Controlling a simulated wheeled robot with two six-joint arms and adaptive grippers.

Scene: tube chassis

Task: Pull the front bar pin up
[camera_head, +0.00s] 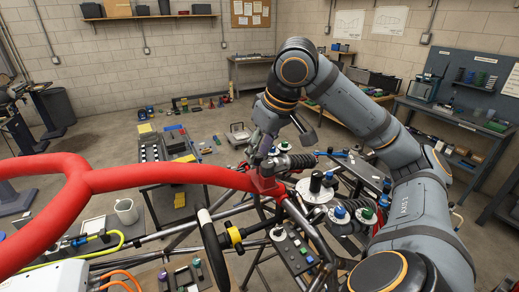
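A thick red front bar (165,174) runs from the left edge to a red bracket (266,182) near the middle of the head view. My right gripper (262,152) reaches down from above, with its tip just over or at this bracket. The front bar pin is not clearly visible; the gripper and nearby parts crowd that spot. Whether the gripper touches or holds anything there, and whether its fingers are apart, cannot be made out. My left gripper is not in view.
A small control panel (294,251) sits at the lower middle. A low table with a white mug (126,211) stands at left.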

